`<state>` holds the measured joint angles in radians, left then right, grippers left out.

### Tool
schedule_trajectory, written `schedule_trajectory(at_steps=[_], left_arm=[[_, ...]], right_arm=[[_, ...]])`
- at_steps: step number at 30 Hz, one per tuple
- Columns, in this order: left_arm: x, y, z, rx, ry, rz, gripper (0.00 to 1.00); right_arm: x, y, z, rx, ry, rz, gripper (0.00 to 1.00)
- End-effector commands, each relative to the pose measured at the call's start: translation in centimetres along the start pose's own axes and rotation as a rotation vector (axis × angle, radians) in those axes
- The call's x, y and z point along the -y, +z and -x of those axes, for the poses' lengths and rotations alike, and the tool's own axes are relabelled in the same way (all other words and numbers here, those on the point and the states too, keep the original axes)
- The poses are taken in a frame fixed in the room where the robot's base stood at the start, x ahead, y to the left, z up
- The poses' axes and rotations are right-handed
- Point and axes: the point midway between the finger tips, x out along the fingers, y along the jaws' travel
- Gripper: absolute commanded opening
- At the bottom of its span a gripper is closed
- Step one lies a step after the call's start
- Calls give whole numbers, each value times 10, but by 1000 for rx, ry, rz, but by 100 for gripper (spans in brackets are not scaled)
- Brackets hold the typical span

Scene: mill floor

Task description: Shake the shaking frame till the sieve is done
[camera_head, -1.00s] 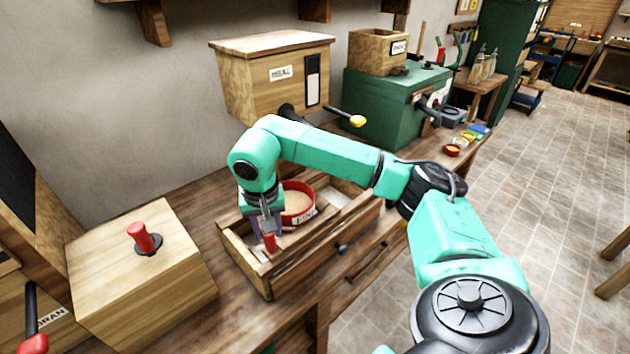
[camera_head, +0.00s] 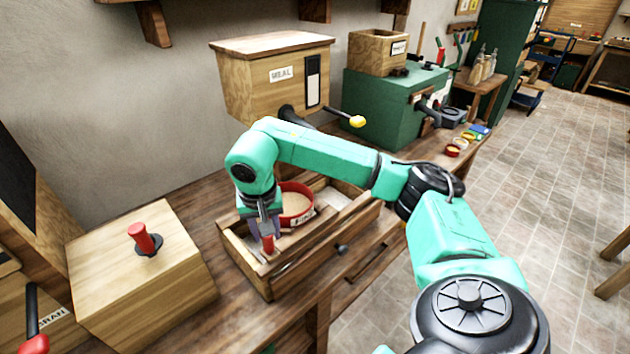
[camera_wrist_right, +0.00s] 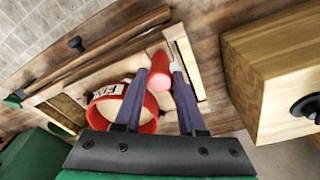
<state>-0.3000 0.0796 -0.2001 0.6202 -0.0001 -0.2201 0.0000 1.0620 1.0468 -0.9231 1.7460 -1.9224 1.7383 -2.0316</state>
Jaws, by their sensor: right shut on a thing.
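The shaking frame is a light wooden tray (camera_head: 312,267) on the workbench. A red sieve (camera_head: 309,198) with a white label and pale tan meal sits inside it; it also shows in the right wrist view (camera_wrist_right: 151,112). An upright red handle (camera_head: 268,245) stands at the tray's near left end. My right gripper (camera_head: 264,234) reaches down over that end and is shut on the red handle, which shows between its fingers in the right wrist view (camera_wrist_right: 160,72). The handle's foot is partly hidden. My left gripper is out of view.
A wooden box with a red knob (camera_head: 143,238) stands left of the tray. A green machine (camera_head: 378,110) stands at the back right. Tiled floor lies open at right.

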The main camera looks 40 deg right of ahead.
Motion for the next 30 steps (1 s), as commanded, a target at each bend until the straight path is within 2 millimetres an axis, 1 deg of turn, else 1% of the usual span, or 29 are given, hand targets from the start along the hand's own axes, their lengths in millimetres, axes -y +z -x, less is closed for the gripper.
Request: schedule_trajectory(at_steps=[1,6,9,17,20,24,30], left_arm=[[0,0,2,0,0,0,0],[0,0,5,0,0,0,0],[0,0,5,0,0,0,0],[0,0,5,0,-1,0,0],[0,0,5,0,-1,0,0],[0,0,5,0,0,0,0],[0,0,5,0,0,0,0]], right_arm=[[8,4,2,2,-2,5,0],[31,18,3,1,-2,4,0],[38,22,3,1,0,2,0],[38,22,3,0,1,-2,0],[42,24,3,-1,0,-1,0],[51,29,4,-1,-1,0,0],[52,30,4,0,-1,-1,0]])
